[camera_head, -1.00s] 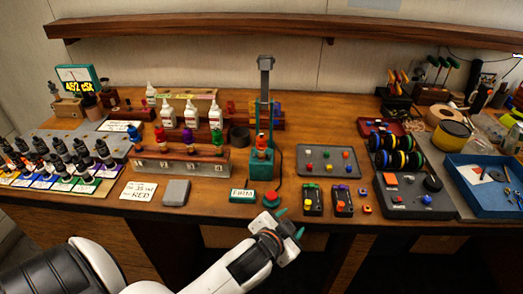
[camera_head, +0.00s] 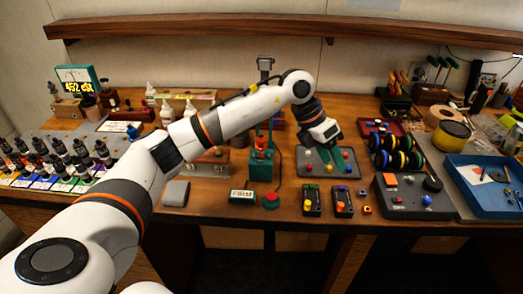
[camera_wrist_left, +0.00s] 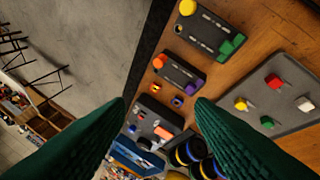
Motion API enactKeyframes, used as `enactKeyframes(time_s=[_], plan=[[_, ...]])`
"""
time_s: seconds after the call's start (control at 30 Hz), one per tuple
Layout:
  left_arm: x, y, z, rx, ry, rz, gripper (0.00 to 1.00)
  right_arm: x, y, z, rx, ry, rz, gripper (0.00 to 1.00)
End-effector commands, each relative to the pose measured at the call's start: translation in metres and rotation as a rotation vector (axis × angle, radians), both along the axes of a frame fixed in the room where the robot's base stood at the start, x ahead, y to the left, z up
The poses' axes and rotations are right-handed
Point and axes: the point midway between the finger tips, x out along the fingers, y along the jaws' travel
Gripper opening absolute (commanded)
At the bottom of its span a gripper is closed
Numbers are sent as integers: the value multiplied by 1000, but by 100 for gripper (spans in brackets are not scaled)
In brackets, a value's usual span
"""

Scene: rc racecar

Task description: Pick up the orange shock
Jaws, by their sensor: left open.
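An orange piece, likely the orange shock (camera_head: 260,143), stands upright in the green press (camera_head: 261,170) at the middle of the bench in the head view. My left arm crosses in front of the numbered rack (camera_head: 215,160) and hides most of it and what it holds. My left gripper (camera_head: 325,164) is open, fingers down, above the grey tray (camera_head: 352,152), right of the press and apart from the orange piece. In the left wrist view the two green fingers are spread with nothing held, and the orange shock cannot be made out. My right gripper is in neither view.
Two small black boxes (camera_head: 312,203) (camera_head: 342,204) with coloured knobs and a dark control box (camera_head: 412,198) stand at the front right. A blue tray (camera_head: 480,200) lies at the far right. Several dark bottles (camera_head: 60,145) stand at left. A wooden shelf (camera_head: 260,25) runs above.

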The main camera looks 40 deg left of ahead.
Motion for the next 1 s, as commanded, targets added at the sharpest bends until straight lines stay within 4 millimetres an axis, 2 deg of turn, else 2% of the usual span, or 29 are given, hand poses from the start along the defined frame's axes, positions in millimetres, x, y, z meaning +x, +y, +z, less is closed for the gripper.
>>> enactKeyframes(time_s=[0.03,0.1,0.2,0.3,0.43,0.7,1.0], plan=[[7,40,11,140,15,44,49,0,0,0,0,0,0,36],[8,90,25,311,59,110,49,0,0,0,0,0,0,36],[2,143,45,481,121,198,49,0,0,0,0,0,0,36],[-5,172,59,573,164,257,49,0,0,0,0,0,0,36],[-9,185,57,612,188,281,49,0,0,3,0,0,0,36],[-8,189,12,609,190,278,49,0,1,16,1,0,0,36],[-8,191,-14,608,189,276,49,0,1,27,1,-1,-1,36]])
